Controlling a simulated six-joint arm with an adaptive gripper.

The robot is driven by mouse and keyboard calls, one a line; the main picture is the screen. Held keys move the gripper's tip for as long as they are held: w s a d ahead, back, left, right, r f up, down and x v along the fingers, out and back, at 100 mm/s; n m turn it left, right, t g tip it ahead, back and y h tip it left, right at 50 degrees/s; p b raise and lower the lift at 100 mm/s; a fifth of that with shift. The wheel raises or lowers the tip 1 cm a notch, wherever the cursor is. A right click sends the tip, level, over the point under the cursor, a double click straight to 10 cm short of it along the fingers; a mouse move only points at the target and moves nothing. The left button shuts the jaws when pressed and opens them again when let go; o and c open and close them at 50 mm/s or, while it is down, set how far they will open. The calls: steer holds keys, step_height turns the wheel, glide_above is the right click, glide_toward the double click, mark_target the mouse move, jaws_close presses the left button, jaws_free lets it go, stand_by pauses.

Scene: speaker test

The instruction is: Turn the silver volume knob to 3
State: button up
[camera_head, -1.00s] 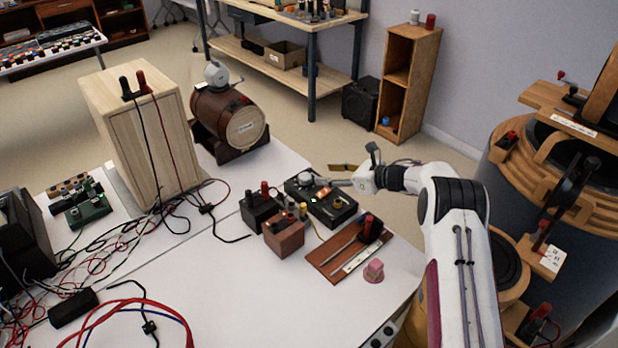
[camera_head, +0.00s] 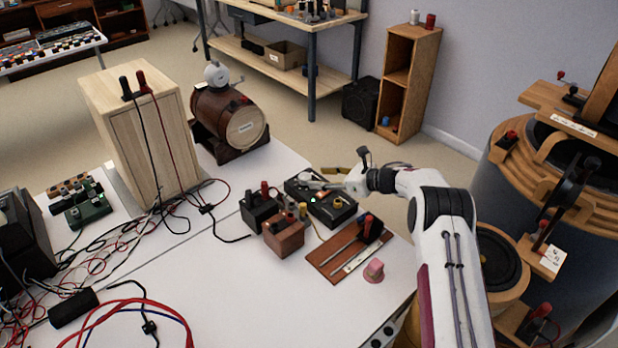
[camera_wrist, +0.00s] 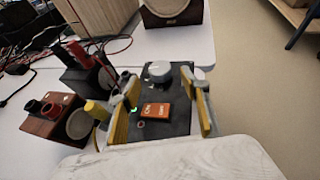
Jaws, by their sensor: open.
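The silver volume knob (camera_wrist: 159,70) is a round, pale dial at the far end of a black box (camera_wrist: 176,124). An orange label lies on the box's top, nearer the wrist camera. The box (camera_head: 343,217) also shows in the head view, partly behind my gripper (camera_head: 322,184). In the wrist view my gripper (camera_wrist: 159,84) is open, with yellow-padded fingers left and right of the knob and label. Nothing is held between them. I cannot tell how far the fingertips are above the box. The knob's scale and pointer are too small to read.
A black block (camera_head: 260,212) and a wooden block (camera_head: 284,238) with terminals stand close left of the box. A brown board (camera_head: 335,262) and a pink piece (camera_head: 374,271) lie nearer the front. Cables cover the table's left side.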

mark_target(308, 177)
steer(key=shift+x, duration=2.7)
steer(key=c, duration=1.1)
